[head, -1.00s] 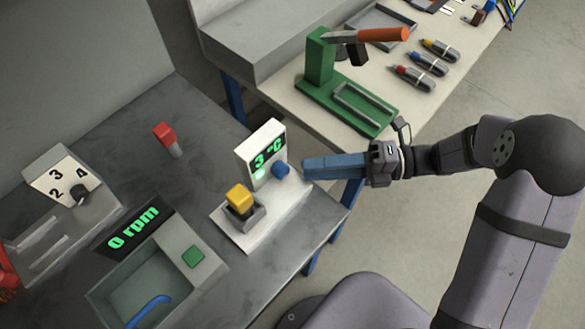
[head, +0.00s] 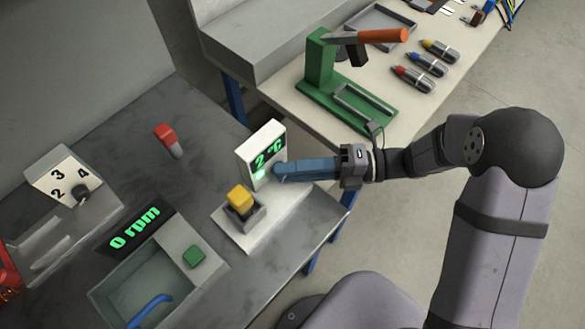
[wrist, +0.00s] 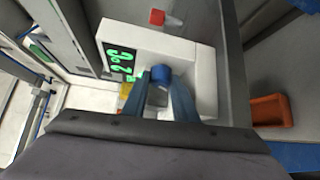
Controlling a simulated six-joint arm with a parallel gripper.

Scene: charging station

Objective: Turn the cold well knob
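The cold well is a white unit (head: 257,231) with an upright panel; it also shows in the wrist view (wrist: 180,45). Its green display (head: 268,153) reads 2 °C. The blue cold well knob (wrist: 161,75) is on the panel's face, below the display in the head view, where my fingers largely hide it. My gripper (head: 280,172) reaches in from the right. In the wrist view its blue fingers (wrist: 161,88) lie on either side of the knob and appear shut on it.
A yellow-capped block (head: 240,199) sits in the unit's holder in front of the panel. A red-topped item (head: 166,136) stands behind on the grey bench. A 0 rpm device (head: 150,262) and a numbered dial (head: 68,178) are left. A green stand (head: 322,80) is on the bench behind.

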